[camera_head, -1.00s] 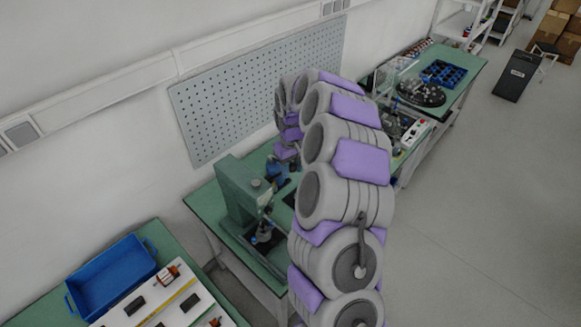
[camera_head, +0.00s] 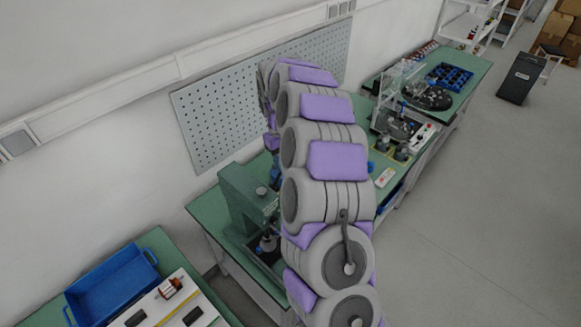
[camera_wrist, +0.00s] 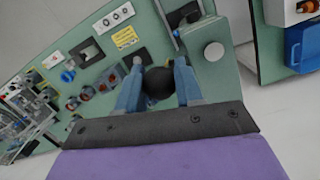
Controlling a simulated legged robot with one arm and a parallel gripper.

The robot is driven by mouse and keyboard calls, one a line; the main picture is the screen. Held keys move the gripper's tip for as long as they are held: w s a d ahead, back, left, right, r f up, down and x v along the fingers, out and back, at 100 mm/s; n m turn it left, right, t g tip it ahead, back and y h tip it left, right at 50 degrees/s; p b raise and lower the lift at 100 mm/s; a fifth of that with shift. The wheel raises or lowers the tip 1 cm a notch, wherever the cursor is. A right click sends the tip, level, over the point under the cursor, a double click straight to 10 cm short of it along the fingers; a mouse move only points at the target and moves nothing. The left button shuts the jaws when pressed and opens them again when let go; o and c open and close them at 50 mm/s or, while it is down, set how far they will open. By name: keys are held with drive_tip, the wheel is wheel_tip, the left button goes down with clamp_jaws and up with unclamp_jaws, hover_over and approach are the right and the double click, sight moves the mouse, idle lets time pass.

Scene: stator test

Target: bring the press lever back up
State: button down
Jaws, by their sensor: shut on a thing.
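The green press (camera_head: 243,205) stands on the green bench in the head view, partly behind my arm. In the wrist view the black round knob of its lever (camera_wrist: 158,85) sits between the two blue fingers of my gripper (camera_wrist: 158,78), which is shut on it. The lever's shaft is hidden below the knob. The press's green body (camera_wrist: 228,75) with a pale round cap lies right of the fingers.
A pegboard (camera_head: 220,115) hangs on the wall behind the bench. A blue bin (camera_head: 112,285) sits on the front-left table. Fixtures and a dark round tray (camera_head: 428,92) stand farther along the bench. The floor to the right is open.

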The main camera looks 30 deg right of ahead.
drive_tip(key=w+a, duration=0.3)
drive_tip(key=w, duration=0.6)
drive_tip(key=shift+a+r, duration=0.15)
drive_tip(key=shift+r, duration=0.35)
drive_tip(key=c, duration=1.2)
unclamp_jaws()
drive_tip(key=o, duration=0.4)
drive_tip(key=shift+w+f, duration=0.25)
drive_tip(key=shift+w, duration=0.05)
drive_tip(key=shift+w+a+r+p, duration=0.15)
drive_tip(key=shift+r+p, duration=0.25)
drive_tip(key=shift+r, duration=1.5)
drive_tip(key=shift+w+a+r+p, duration=0.15)
drive_tip(key=shift+r+p, duration=0.25)
drive_tip(key=shift+r, duration=1.45)
